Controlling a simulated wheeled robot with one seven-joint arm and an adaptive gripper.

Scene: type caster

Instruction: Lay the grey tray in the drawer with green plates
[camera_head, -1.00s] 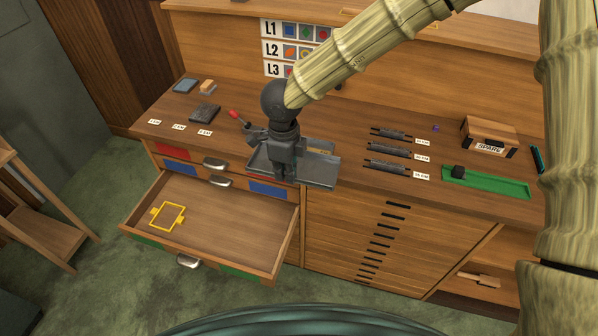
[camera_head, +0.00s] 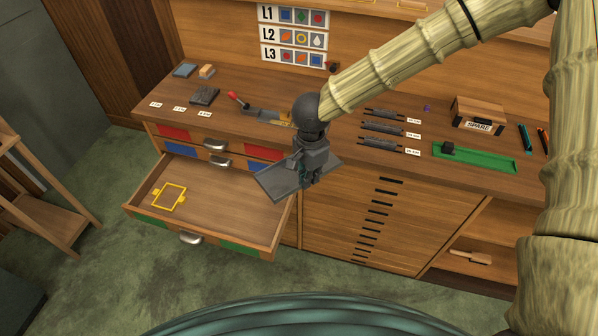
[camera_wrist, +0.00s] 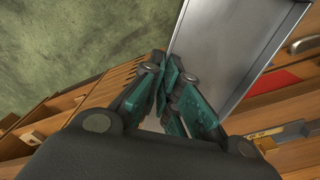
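The grey tray (camera_head: 292,178) is held by my gripper (camera_head: 308,178), off the bench, in front of the cabinet at the right end of the open drawer. In the wrist view the tray (camera_wrist: 235,45) reaches away from my gripper (camera_wrist: 172,88), whose fingers are closed together at its near edge. The tray looks tilted. The drawer with green plates (camera_head: 240,250) is pulled out at the lower left of the head view. A yellow outlined frame (camera_head: 169,197) lies on its floor at the left; the rest of the floor is bare.
Shut drawers with red plates (camera_head: 174,132) and blue plates (camera_head: 181,149) are above the open drawer. On the bench are a red-handled tool (camera_head: 250,106), dark rods (camera_head: 381,128), a SPARE box (camera_head: 478,115) and a green tray (camera_head: 480,158). A wooden stool (camera_head: 45,205) stands at left.

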